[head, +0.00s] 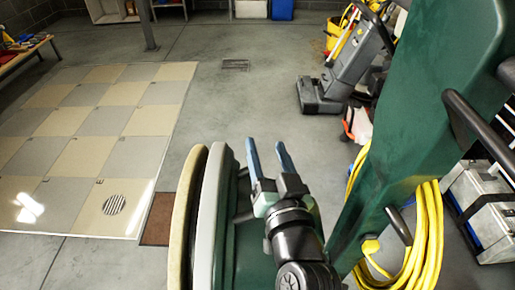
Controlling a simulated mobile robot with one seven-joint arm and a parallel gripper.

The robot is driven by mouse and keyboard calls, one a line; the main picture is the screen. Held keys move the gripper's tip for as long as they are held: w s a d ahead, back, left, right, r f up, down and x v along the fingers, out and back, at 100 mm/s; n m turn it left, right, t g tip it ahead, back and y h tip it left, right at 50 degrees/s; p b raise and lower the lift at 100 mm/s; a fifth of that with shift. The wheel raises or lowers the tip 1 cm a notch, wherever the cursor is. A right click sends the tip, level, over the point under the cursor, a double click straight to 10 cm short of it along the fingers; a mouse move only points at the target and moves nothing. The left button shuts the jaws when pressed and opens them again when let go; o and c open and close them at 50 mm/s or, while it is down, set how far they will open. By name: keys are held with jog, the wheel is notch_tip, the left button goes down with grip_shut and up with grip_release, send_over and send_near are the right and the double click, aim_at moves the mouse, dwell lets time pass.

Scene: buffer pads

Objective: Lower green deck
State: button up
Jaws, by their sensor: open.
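The green deck (245,262) of a floor machine stands tipped up on edge at the bottom centre. A pale grey disc (214,210) and a cream round pad (185,215) sit on its left face. My gripper (266,146) has two blue fingers, apart and empty, pointing up and away just right of the deck's upper part. I cannot tell whether it touches the deck. My black wrist and arm cover part of the deck. The machine's tall green body (425,110) leans up to the right, with a coiled yellow cable (428,235) and dark handles.
A checkered tile panel (110,140) with a round drain grille lies on the left floor. A brown mat (158,218) lies beside the pad. A grey upright cleaner (340,85) stands at the back right, a metal case (485,215) at the right edge. Concrete floor beyond my gripper is clear.

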jog(key=s+d+f+m+g+p, duration=0.1)
jog(key=s+f+m+g+p, duration=0.25)
jog(key=s+f+p, duration=0.6)
jog(key=b+x, duration=0.1)
jog(key=x, duration=0.4)
jog(key=b+x, duration=0.1)
jog(key=x, duration=0.8)
jog(key=shift+w+d+f+b, duration=0.25)
jog(key=shift+w+f+b, duration=0.05)
jog(key=shift+b, duration=0.1)
jog(key=shift+c, duration=0.2)
grip_shut()
